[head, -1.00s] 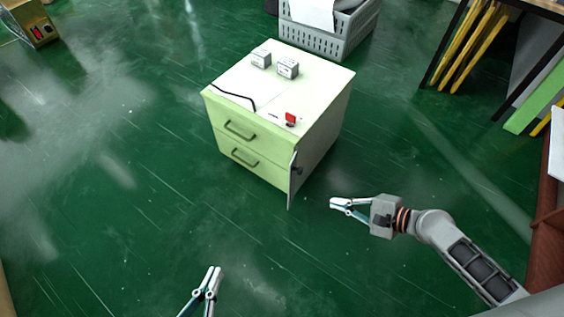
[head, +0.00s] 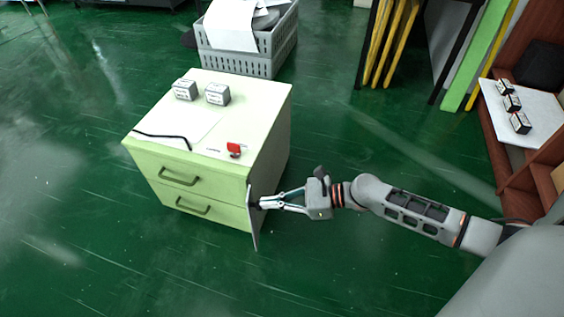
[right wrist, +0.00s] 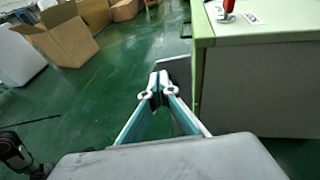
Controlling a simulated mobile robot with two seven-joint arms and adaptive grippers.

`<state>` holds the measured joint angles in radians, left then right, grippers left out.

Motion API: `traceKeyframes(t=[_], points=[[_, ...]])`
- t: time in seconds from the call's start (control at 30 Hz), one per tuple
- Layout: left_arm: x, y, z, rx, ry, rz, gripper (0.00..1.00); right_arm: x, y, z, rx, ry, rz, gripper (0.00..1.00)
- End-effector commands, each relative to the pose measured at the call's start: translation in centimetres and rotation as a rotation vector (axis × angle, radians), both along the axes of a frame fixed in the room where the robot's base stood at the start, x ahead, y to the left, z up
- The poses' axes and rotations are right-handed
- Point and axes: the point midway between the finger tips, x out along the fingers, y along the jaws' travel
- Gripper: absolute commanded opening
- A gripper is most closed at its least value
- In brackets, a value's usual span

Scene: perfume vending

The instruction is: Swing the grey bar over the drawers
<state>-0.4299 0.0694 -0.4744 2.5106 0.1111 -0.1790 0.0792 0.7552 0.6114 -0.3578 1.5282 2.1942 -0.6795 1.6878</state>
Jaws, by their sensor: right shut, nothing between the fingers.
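The grey bar (head: 253,225) stands swung out at the right front edge of a pale green cabinet (head: 275,140) with two drawers. It sticks out forward from the corner, clear of the upper drawer (head: 180,172) and lower drawer (head: 192,206). My right gripper (head: 263,203) is shut and empty, its tips at the bar on its right side. I cannot tell whether they touch. In the right wrist view the shut fingertips (right wrist: 158,82) are close to the dark bar (right wrist: 176,70), which the tips partly hide. My left gripper is not in view.
Two small boxes (head: 217,94), a sheet, a black cable and a red item (head: 234,150) lie on the cabinet top. A grey crate (head: 240,60) stands behind. A wooden shelf (head: 500,160) is at the right. The green floor in front is free.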

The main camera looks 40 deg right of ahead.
Motion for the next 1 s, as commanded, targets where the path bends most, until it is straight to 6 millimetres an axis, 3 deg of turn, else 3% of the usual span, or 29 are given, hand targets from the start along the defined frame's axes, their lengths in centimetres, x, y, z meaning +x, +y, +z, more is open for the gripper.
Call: traceKeyframes(t=[0.27, 1.0], points=[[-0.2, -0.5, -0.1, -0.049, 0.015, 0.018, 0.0, 1.6, 2.1, -0.9, 0.001, 0.002, 0.0, 0.0], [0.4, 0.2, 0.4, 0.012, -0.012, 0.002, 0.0, 2.0, 2.7, -0.7, 0.001, -0.002, -0.054, 0.0]])
